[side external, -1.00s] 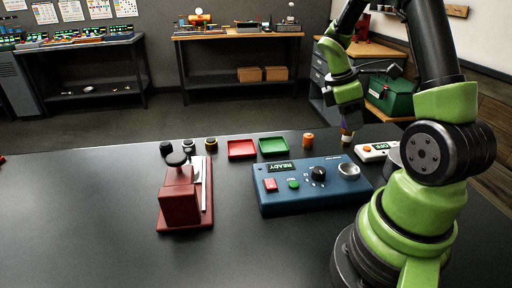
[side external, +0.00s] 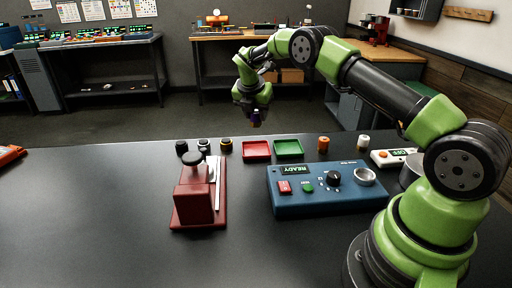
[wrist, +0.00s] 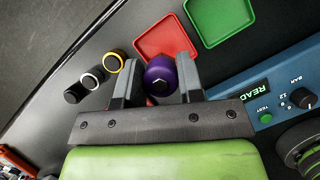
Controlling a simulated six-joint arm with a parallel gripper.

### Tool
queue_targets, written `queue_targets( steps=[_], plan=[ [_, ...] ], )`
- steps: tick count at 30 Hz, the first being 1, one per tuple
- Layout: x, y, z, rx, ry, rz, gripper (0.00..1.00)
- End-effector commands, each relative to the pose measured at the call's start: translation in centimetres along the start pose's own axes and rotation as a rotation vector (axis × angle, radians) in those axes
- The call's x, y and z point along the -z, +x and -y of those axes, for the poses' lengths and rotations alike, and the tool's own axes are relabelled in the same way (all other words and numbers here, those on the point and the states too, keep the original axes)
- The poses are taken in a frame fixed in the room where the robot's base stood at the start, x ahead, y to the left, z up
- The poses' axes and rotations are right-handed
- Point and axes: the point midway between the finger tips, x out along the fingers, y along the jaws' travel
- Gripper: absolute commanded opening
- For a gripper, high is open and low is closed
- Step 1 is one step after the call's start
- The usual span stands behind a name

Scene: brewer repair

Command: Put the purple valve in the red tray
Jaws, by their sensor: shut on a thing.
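My gripper (side external: 254,120) is shut on the purple valve (wrist: 160,78), a small piece with a dark hexagonal end, and holds it in the air above the far edge of the table. In the wrist view the valve sits between the two grey fingers. The red tray (side external: 257,158) lies flat and empty near the table's far edge, below my gripper in the side view. In the wrist view the red tray (wrist: 163,20) shows just beyond the valve, which overlaps its near corner.
A green tray (side external: 288,157) lies right of the red one. Several small black-bodied parts (side external: 204,145) stand to the left. An orange part (side external: 323,144) and a white part (side external: 363,142) stand to the right. A blue panel (side external: 322,205) and a red press (side external: 192,200) stand nearer.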

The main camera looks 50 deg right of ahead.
Motion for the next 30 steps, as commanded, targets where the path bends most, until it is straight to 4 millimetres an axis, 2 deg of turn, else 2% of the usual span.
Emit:
queue_targets(
  steps=[4,16,29,30],
  plan=[
    [1.2,2.9,0.0,0.002,-0.003,-0.002,0.07],
    [3.1,7.6,0.1,0.001,0.0,0.0,0.07],
    [3.4,8.3,0.0,-0.001,0.001,0.001,0.07],
    [3.4,8.3,0.0,-0.001,0.002,0.0,0.39]
  ],
)
